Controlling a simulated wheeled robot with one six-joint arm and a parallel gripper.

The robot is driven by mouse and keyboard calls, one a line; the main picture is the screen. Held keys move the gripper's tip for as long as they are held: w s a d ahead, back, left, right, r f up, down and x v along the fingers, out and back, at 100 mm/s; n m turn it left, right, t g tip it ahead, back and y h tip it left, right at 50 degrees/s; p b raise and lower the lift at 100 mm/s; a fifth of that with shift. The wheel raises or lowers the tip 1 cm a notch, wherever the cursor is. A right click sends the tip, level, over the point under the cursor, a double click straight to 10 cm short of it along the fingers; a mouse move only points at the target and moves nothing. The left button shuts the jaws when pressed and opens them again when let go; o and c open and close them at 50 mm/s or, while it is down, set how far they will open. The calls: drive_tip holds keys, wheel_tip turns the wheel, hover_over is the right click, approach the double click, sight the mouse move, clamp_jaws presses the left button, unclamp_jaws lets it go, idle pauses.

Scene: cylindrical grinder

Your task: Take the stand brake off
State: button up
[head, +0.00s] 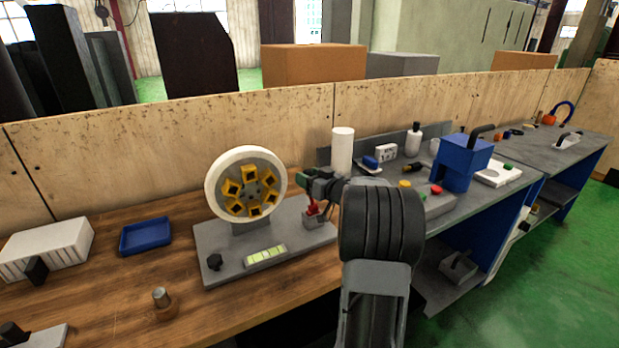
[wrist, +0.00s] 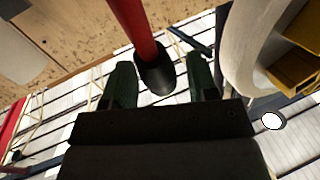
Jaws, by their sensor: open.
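The balancing stand (head: 215,250) is a grey base on the wooden bench, carrying a white grinding wheel (head: 222,178) with a yellow hub. A red brake lever (head: 312,207) rises from a small grey block at the stand's right end. My gripper (head: 310,180) is at the top of this lever, right of the wheel. In the wrist view the red lever (wrist: 133,25) comes down from the top edge, and its black end (wrist: 155,75) sits between the two open fingers of my gripper (wrist: 160,80). Contact with the fingers cannot be told. The wheel (wrist: 238,60) is close on the right.
A spirit level (head: 265,256) and a black knob (head: 214,261) are on the stand. A blue tray (head: 145,236) lies to the left. A white cylinder (head: 343,150) stands behind my gripper. A blue box (head: 465,162) stands on the grey bench at right. A wooden wall runs behind.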

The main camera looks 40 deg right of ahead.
clamp_jaws()
idle(0.3)
